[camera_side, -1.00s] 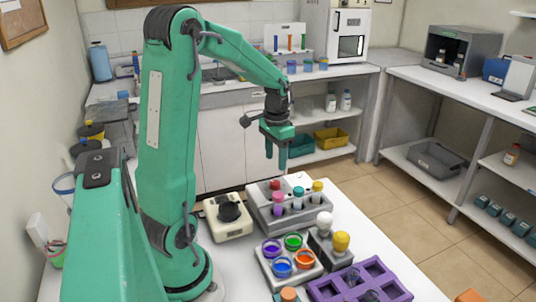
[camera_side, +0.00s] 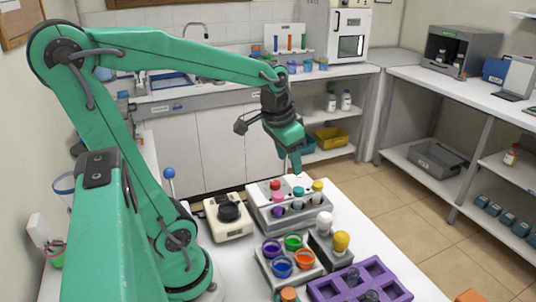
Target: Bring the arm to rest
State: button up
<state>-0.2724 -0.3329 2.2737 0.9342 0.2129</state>
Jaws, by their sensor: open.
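My gripper (camera_side: 293,164) points downward at the end of my green arm. It is open and empty, and its fingers overlap in this view. It hangs above the back of the grey rack (camera_side: 262,214), which holds several tubes with red, pink, blue and yellow caps. I cannot tell the exact height of the fingertips over the rack.
A cream device with a black top (camera_side: 229,220) stands left of the rack. A tray of colored cups (camera_side: 262,262), a holder with white and yellow bulbs (camera_side: 320,248) and a purple rack (camera_side: 330,290) stand in front. The white table's right side (camera_side: 400,255) is clear.

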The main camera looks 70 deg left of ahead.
jog(key=s+d+r+t, duration=0.1)
jog(key=s+d+t, duration=0.1)
jog(key=s+d, duration=0.4)
jog(key=shift+d+r+m+t+h, duration=0.3)
jog(key=shift+d+r+t+h, duration=0.1)
jog(key=shift+d, duration=0.6)
